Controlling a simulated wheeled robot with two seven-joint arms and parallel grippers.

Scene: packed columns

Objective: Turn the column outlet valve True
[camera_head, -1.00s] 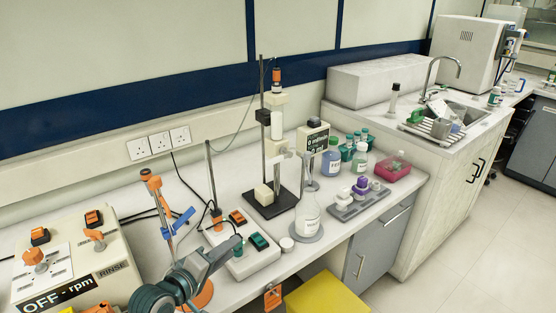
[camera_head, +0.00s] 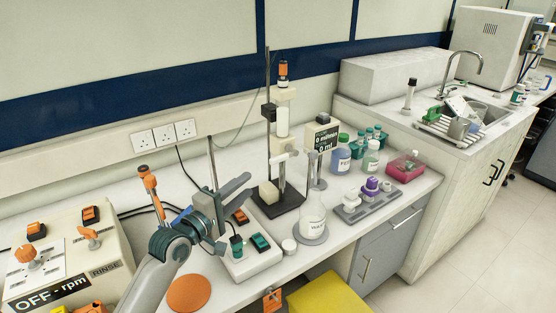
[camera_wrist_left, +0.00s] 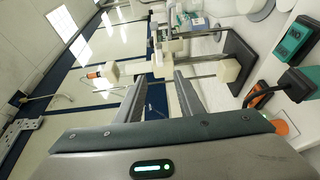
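The column (camera_head: 283,118) stands upright on a black-based stand (camera_head: 286,203), with an orange cap on top. Pale fittings (camera_head: 284,152) sit at its lower end; which part is the outlet valve is too small to tell. A conical flask (camera_head: 313,215) stands to the right of the stand base. My left gripper (camera_head: 243,188) is in front of and left of the stand, apart from it. In the left wrist view its fingers (camera_wrist_left: 158,97) are spread and empty, with the column's orange cap (camera_wrist_left: 94,74) and the black base beyond them. My right gripper is not in view.
A white box with orange and teal switches (camera_head: 245,250) lies below the gripper. A thin rod stand (camera_head: 211,160) and an orange-topped rod (camera_head: 150,185) stand near my arm. Bottles (camera_head: 341,158) and a grey rack (camera_head: 365,205) are to the right.

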